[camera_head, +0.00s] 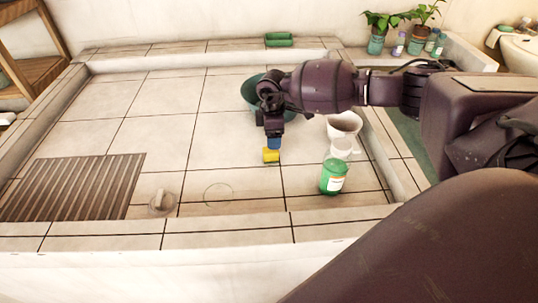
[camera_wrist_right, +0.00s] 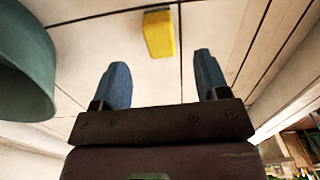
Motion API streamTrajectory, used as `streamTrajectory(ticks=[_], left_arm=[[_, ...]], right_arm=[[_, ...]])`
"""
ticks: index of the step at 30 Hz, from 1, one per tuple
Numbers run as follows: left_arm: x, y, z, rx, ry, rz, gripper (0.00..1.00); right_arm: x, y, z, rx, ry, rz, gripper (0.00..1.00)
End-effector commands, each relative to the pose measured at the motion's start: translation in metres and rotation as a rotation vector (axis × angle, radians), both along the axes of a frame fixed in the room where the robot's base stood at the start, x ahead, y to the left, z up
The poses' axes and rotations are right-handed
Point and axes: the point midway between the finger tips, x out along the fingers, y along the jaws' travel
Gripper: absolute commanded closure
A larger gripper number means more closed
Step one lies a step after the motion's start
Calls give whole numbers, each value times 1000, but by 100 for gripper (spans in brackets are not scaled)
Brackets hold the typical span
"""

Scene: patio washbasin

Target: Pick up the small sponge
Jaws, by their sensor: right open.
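The small yellow sponge (camera_head: 271,156) lies on the tiled floor of the basin, near its middle. In the right wrist view the sponge (camera_wrist_right: 158,34) is ahead of the fingertips, roughly in line with the gap between them. My right gripper (camera_head: 274,143) is close to the sponge in the head view, with its blue fingers pointing down. In the wrist view the two blue fingers of my right gripper (camera_wrist_right: 161,66) are spread apart with nothing between them. My left gripper is not in view.
A teal bucket (camera_head: 250,92) stands behind my right gripper, partly hidden. A white cup (camera_head: 345,123) and a green container (camera_head: 333,178) stand right of the sponge. A grate (camera_head: 75,188) and a drain plug (camera_head: 162,202) are at left. The left floor is mostly clear.

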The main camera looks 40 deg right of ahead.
Motion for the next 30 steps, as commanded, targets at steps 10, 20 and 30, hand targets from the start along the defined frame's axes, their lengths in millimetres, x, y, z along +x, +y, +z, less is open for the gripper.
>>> streamTrajectory(ticks=[10, 20, 30], left_arm=[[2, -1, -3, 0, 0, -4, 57], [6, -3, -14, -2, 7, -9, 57], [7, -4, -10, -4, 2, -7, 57]], right_arm=[[0, 2, -33, 2, 2, 2, 32], [2, 5, -75, 3, 5, 2, 32], [3, 4, -76, 3, -1, 2, 43]])
